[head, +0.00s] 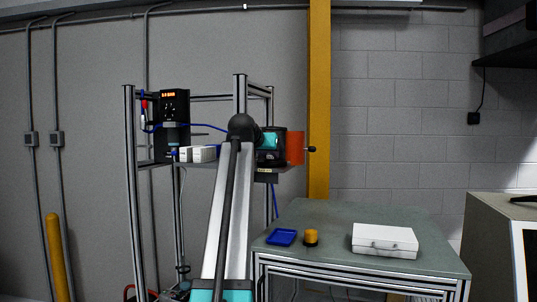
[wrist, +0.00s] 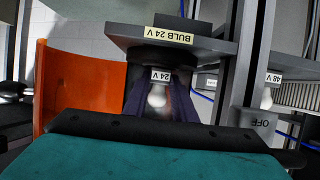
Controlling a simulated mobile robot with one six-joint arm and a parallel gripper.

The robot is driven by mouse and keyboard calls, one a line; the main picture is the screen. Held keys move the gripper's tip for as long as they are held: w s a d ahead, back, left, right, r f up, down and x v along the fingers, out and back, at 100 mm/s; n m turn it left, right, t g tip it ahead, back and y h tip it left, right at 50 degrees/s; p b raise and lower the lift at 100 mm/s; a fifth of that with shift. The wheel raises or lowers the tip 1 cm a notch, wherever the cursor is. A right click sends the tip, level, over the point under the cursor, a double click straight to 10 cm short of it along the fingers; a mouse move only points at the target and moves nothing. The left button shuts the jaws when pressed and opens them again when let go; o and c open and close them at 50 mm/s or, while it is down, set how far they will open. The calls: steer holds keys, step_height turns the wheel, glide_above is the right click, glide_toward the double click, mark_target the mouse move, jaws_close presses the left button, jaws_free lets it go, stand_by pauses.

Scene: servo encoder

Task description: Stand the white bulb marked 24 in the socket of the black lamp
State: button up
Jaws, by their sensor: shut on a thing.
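The white bulb marked 24 V (wrist: 157,97) is between the fingers of my gripper (wrist: 160,108) in the wrist view. Its pale 24 V tag (wrist: 161,76) faces the camera. My gripper is shut on it, right at a dark shelf plate (wrist: 120,29) labelled BULB 24 V. A black round part sits between tag and plate; I cannot tell whether the bulb still touches the plate. In the head view my gripper (head: 270,146) is at the rack shelf and the bulb is hidden. I cannot make out the black lamp with certainty.
An orange panel (wrist: 80,80) stands close beside my gripper. The table (head: 430,268) holds a blue tray (head: 281,237), an amber cylinder on a black base (head: 311,238) and a white case (head: 384,240).

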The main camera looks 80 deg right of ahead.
steer(key=o, duration=1.1)
steer(key=shift+a, duration=0.15)
steer(key=shift+v, duration=6.75)
